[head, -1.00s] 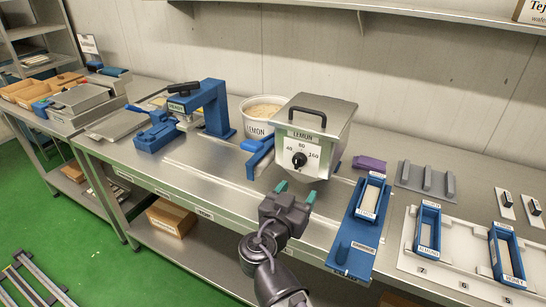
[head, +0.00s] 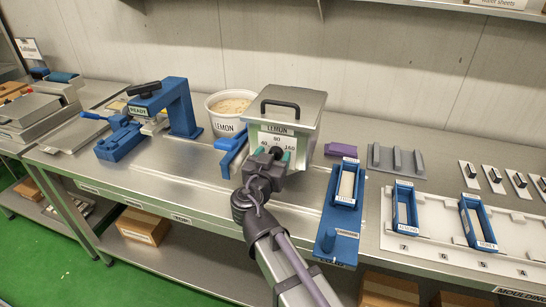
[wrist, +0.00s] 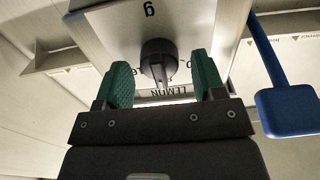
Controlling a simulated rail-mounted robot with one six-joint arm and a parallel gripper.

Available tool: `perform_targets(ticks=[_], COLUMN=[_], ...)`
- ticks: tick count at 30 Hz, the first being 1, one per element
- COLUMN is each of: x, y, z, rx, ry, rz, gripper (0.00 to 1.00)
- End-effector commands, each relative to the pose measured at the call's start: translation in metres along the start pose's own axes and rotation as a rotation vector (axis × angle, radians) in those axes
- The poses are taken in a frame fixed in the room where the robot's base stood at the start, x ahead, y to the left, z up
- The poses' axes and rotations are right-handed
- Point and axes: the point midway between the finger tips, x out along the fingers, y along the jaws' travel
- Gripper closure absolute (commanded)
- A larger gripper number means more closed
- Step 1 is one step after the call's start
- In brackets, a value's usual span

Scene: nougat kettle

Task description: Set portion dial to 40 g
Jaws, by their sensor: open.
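The portion dial (wrist: 158,58) is a round black knob with a raised grip bar. It sits on the front plate of the steel kettle (head: 293,104) labelled LEMON. In the head view the scale shows 40 at left, 80 on top and 160 at right; my gripper mostly hides the knob. My gripper (head: 272,154) is open in front of the dial. In the wrist view its green fingertips (wrist: 162,80) stand on both sides of the knob, with gaps showing. I cannot tell surely which number the dial points to.
A blue lever (head: 234,150) and a tub labelled LEMON (head: 228,112) stand left of the kettle. A blue press (head: 178,105) is farther left. A blue mould holder (head: 338,215) lies right, beside a purple block (head: 342,150). Bench between press and kettle is partly clear.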

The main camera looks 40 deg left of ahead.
Motion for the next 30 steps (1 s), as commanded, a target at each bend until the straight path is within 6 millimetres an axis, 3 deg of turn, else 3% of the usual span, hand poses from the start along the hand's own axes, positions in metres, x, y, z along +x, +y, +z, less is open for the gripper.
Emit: perform_targets(ticks=[7,22,30], x=[0.0017,0.0015,0.0014], y=[0.0,0.0,-0.0001], z=[0.0,0.0,0.0001], rx=[0.0,0.0,-0.023], ry=[0.0,0.0,0.0], rz=[-0.001,-0.001,-0.001], gripper=[0.37,0.84,0.84])
